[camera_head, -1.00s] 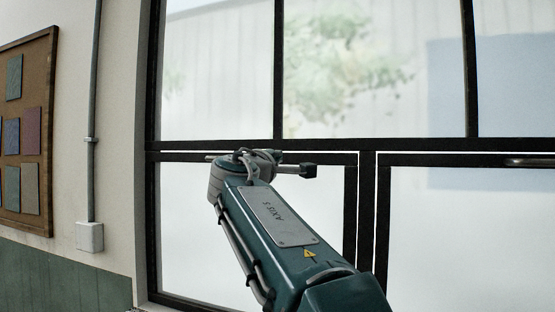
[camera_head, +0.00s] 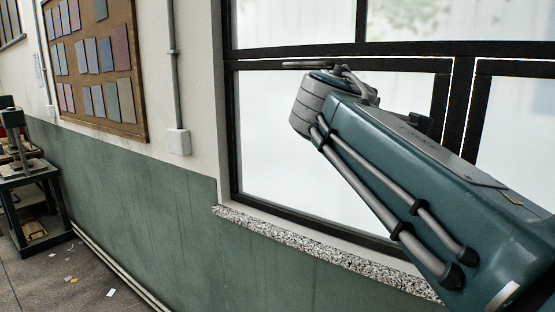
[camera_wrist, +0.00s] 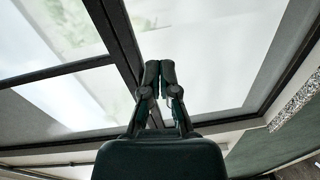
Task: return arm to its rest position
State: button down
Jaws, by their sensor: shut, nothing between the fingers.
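My teal arm (camera_head: 400,165) reaches in from the lower right of the head view, in front of the window. In the wrist view my gripper (camera_wrist: 160,70) shows its two dark fingers side by side with the tips together. It is shut and empty. The window panes lie behind it. In the head view the fingers are mostly hidden behind the arm links.
The black-framed window (camera_head: 295,140) has a speckled stone sill (camera_head: 300,246) below. A corkboard (camera_head: 98,55) with coloured sheets and a grey conduit box (camera_head: 179,142) are on the wall. A green stand (camera_head: 30,180) is at far left; paper scraps (camera_head: 110,292) lie on the floor.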

jog(key=s+a+f+m+g+y, duration=0.1)
jog(key=s+f+m+g+y, duration=0.1)
jog(key=s+f, duration=0.6)
jog(key=s+a+f+m+g+y, duration=0.1)
jog(key=s+f+m+g+y, duration=0.2)
jog(key=s+f, duration=0.5)
jog(key=s+a+f+m+g+y, duration=0.1)
jog(key=s+f+m+g+y, duration=0.2)
jog(key=s+f, duration=0.5)
notch_tip(320, 180, down, 13)
jog(key=shift+s+a+f+m+y, duration=0.2)
jog(key=shift+m+y, duration=0.4)
jog(key=shift+y, duration=0.6)
